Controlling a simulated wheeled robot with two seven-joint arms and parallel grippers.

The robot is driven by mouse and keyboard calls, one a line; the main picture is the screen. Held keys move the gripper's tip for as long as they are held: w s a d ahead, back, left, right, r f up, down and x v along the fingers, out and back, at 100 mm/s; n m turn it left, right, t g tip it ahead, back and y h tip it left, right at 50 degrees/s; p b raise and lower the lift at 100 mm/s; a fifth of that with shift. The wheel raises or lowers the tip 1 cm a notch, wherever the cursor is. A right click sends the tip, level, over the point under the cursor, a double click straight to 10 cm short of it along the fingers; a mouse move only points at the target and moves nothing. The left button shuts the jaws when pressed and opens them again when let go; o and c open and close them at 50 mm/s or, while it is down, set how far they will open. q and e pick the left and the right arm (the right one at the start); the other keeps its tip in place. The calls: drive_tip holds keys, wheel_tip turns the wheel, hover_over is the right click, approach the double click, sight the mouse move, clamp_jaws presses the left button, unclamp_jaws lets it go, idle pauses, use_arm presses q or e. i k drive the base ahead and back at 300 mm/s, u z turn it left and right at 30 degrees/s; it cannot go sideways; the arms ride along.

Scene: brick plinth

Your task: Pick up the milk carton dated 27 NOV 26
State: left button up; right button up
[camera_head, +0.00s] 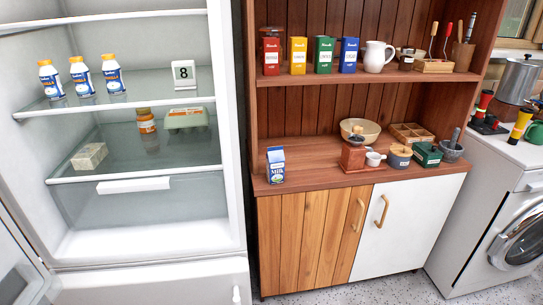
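A blue and white milk carton (276,165) stands upright on the left end of the wooden cabinet's counter (310,183). It is marked "Milk"; no date can be read on it at this size. Three white bottles with blue labels and orange caps stand on the upper shelf of the open fridge: the left bottle (51,80), the middle bottle (82,77) and the right bottle (112,75). Their print is too small to read. Neither of my grippers is in view.
The fridge also holds a card marked 8 (184,74), an orange jar (146,121), an egg carton (186,118) and a pale block (89,157). A coffee grinder (354,155) and bowls crowd the counter's right. Bare counter lies right of the milk carton.

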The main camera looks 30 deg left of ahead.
sight(275, 158)
drive_tip(key=u, duration=0.85)
drive_tip(key=i, duration=0.9)
drive_tip(key=u, duration=1.05)
